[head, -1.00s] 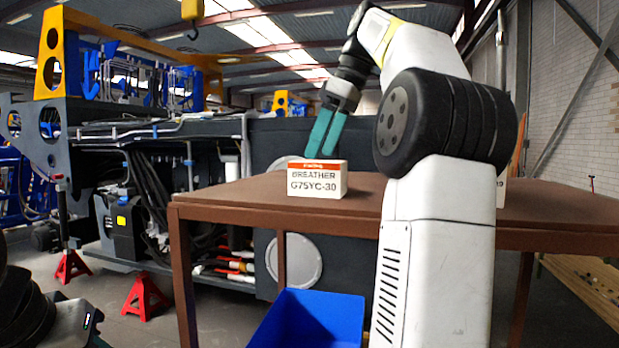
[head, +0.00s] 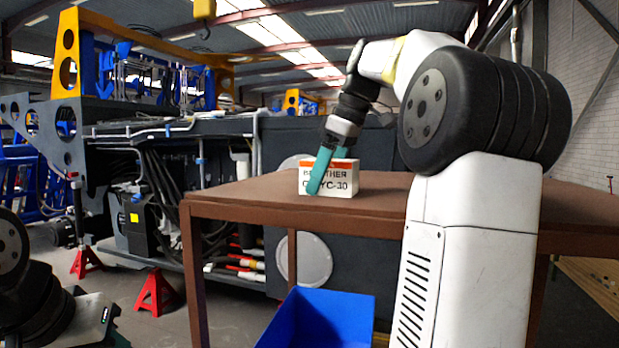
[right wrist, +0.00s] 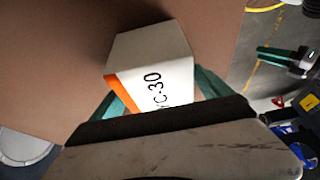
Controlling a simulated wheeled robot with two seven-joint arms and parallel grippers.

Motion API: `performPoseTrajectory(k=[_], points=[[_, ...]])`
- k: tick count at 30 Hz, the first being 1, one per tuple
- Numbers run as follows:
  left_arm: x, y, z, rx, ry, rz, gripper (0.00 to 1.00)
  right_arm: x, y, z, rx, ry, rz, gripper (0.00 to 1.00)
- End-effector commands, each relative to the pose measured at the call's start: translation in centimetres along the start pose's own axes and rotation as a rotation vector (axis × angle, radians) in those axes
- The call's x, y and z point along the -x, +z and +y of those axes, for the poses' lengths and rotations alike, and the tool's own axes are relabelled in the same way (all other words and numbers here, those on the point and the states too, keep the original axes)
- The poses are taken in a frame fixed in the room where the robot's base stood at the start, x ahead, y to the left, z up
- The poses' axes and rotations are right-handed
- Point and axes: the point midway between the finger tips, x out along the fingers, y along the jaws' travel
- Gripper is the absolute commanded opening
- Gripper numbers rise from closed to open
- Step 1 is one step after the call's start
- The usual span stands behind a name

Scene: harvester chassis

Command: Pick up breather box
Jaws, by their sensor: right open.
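The breather box (head: 343,187) is a small white carton with an orange top band and black lettering. It stands upright on the brown table (head: 400,190), near its front edge. My right gripper (head: 325,182) is open at the box; one teal finger covers part of its label, the other shows behind its top edge. In the right wrist view the box (right wrist: 155,70) lies between the spread teal fingers (right wrist: 160,98); contact is not clear. A teal-fingered gripper, apparently my left one (right wrist: 280,54), shows at that view's right edge; its opening is unclear.
A blue bin (head: 325,318) stands below the table's front edge. The harvester chassis (head: 180,135) is behind and left, with red jack stands (head: 155,293) on the floor. The tabletop around the box is mostly clear.

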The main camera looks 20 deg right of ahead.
Motion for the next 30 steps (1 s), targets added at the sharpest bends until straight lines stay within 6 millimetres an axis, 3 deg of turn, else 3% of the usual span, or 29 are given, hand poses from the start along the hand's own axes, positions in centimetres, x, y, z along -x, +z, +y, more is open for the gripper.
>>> performPoseTrajectory(k=[12,23,30], points=[[0.0,0.0,0.0,0.0,0.0,0.0,0.36,-0.12,0.05,-0.02,0.0,0.0,0.0,0.87],[0.0,0.0,0.0,0.0,0.0,0.0,0.36,-0.1,0.05,-0.01,0.0,0.0,0.0,0.16],[0.0,0.0,0.0,0.0,0.0,0.0,0.36,-0.05,0.02,0.0,0.0,0.0,0.001,0.14]])
